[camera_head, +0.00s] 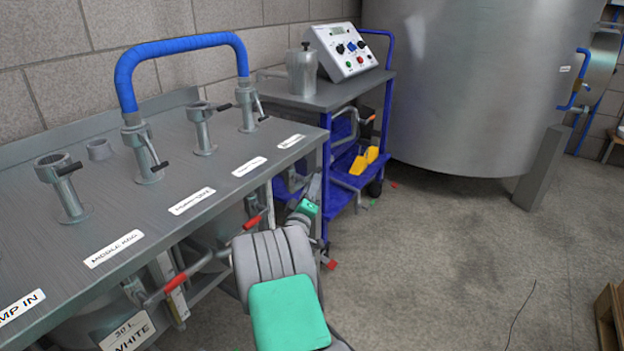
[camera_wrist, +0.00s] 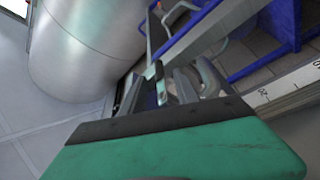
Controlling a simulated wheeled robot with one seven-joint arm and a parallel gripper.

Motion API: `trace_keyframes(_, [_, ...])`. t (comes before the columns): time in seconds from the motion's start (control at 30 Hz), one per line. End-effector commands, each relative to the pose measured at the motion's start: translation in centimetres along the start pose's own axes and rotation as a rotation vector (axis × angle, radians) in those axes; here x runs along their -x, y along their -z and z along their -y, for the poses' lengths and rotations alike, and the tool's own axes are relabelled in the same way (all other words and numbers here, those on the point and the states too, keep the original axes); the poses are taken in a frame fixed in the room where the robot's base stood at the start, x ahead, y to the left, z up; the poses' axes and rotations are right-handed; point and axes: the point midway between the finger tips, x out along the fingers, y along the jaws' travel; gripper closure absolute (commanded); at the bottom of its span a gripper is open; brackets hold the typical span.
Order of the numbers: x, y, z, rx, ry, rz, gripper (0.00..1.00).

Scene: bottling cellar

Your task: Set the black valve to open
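No valve in view can be told for sure as the black valve. Pipe stubs with small black levers stand on the steel bench top, among them a front stub (camera_head: 68,188) and a back stub (camera_head: 248,108). My gripper (camera_head: 312,190) is beside the bench's right end, low and mostly hidden by my arm. In the wrist view its green and black body fills the bottom, and its fingers (camera_wrist: 168,88) are unclear.
A blue hose (camera_head: 180,48) arches between two stubs. A blue cart (camera_head: 345,95) with a control box (camera_head: 345,50) and a metal jug (camera_head: 302,72) stands past the bench. A large steel tank (camera_head: 480,85) is behind.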

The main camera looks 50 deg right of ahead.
Motion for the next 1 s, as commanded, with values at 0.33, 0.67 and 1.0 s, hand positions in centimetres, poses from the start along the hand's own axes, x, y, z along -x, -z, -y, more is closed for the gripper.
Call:
trace_keyframes(0.33, [-4.9, -0.1, 0.1, -0.001, 0.001, 0.002, 0.63])
trace_keyframes(0.67, [-4.9, 0.1, 0.1, -0.002, 0.003, 0.0, 0.72])
trace_keyframes(1.0, [-4.9, 0.1, 0.1, -0.002, 0.003, -0.001, 1.0])
